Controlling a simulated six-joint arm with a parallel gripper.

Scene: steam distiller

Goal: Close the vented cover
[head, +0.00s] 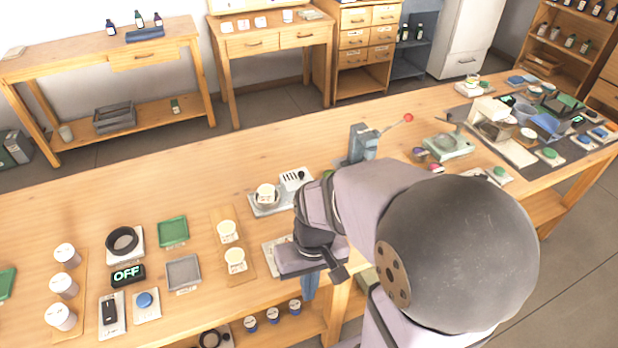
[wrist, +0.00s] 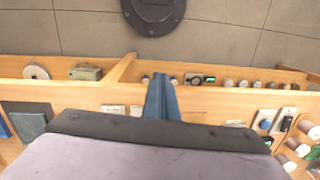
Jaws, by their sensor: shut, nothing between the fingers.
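A small white panel with dark slots (head: 293,179), which looks like the vented cover, stands raised at the back right of a pale unit (head: 256,209) on the bench. A white round cup (head: 267,194) sits on that unit in front of the panel. My gripper's blue fingers (head: 310,286) show below my dark wrist, at the bench's front edge, apart from the cover. In the wrist view the fingers (wrist: 161,88) are together and empty. My arm hides the bench just right of the cover. I cannot make out the cover in the wrist view.
A grey device with a red-knobbed lever (head: 363,142) stands behind my arm. Left of the unit are a wooden strip with two white discs (head: 216,213), a grey tray (head: 183,272) and a green tray (head: 173,231). The bench behind these is clear.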

